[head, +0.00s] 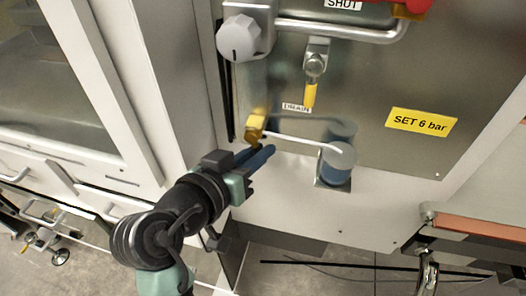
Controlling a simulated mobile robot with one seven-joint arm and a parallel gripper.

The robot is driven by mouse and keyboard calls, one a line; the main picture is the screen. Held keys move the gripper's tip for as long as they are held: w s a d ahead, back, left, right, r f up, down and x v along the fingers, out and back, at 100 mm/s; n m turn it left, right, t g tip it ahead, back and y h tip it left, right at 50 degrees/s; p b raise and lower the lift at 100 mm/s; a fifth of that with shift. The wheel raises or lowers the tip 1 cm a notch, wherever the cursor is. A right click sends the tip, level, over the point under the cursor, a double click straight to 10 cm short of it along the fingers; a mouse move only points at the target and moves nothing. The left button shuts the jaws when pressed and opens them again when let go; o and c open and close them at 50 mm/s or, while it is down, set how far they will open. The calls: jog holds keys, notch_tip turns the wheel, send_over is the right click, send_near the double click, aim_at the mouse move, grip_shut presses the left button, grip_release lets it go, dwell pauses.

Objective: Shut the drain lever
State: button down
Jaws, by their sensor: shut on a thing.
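The drain lever is a thin pale rod (295,139) running left from the pale top of a blue round valve body (337,168). A yellow grip (256,124) is at its left end. A small DRAIN label (297,107) sits just above the rod on the metal panel. My gripper (262,152) reaches in from the lower left, its blue fingers at the lower end of the yellow grip. It is shut on the grip, though the exact contact is partly hidden.
Above are a grey knob (239,38), a bar handle (345,30) and another small valve with a yellow handle (311,94) hanging down. A yellow SET 6 bar sign (422,122) is at right. A white-framed glazed cabinet (95,75) stands left. The ledge right of the valve body is clear.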

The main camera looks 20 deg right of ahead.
jog(key=shift+w+a+f+m+t+y, duration=0.1)
jog(key=shift+w+a+m+t+y, duration=0.1)
jog(key=shift+m+y, duration=0.25)
jog(key=shift+w+a+m+t+y, duration=0.1)
jog(key=shift+a+m+y, duration=0.15)
jog(key=shift+m, duration=0.3)
jog(key=c, duration=0.8)
grip_release()
jog(key=shift+c, duration=0.2)
jog(key=v, duration=1.3)
jog(key=shift+p, duration=0.45)
